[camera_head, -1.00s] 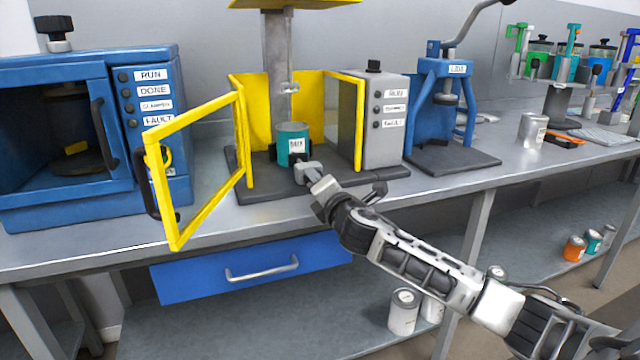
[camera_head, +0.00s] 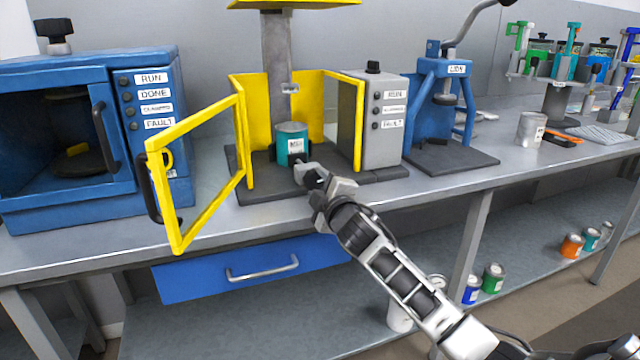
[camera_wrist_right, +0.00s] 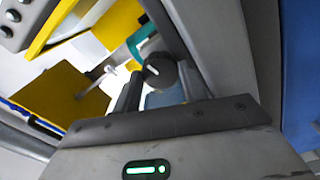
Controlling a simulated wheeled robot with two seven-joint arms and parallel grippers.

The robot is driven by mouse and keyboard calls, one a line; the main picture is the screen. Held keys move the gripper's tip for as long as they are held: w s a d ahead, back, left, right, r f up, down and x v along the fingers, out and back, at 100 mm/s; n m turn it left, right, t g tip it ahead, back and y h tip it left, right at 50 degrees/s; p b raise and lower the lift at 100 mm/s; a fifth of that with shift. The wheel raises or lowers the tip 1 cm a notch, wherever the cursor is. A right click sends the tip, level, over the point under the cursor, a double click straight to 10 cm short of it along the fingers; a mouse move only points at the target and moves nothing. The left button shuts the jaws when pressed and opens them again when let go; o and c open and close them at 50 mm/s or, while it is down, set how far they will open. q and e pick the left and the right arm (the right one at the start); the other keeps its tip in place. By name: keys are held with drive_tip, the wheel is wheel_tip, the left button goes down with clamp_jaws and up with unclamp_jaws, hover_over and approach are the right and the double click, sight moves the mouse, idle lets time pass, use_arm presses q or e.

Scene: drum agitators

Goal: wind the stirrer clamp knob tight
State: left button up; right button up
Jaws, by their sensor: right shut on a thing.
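The stirrer clamp knob (camera_wrist_right: 160,70) is black with a white line on its face. In the right wrist view it sits between the fingers of my right gripper (camera_wrist_right: 163,85), which is shut on it. In the head view the right gripper (camera_head: 304,172) is at the front of the yellow-framed stirrer (camera_head: 278,90), just below a teal can (camera_head: 291,150) with a white label. The knob is hidden there by the gripper. The can stands upright inside the yellow guard. My left gripper is in neither view.
The yellow guard door (camera_head: 186,215) stands open, left of my right arm. A grey control box (camera_head: 383,125) is close on the right. A blue oven-like machine (camera_head: 85,150) and a blue press (camera_head: 445,120) flank the stirrer. A blue drawer (camera_head: 205,277) is below the bench top.

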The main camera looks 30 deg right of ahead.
drive_tip(key=m+p, duration=0.1)
drive_tip(key=m, duration=0.3)
drive_tip(key=shift+a+m, duration=0.1)
drive_tip(key=shift+m, duration=0.2)
drive_tip(key=shift+f+m+p, duration=0.1)
drive_tip(key=shift+m+p, duration=0.9)
drive_tip(key=shift+m, duration=0.8)
drive_tip(key=o, duration=1)
drive_tip(key=v, duration=1.6)
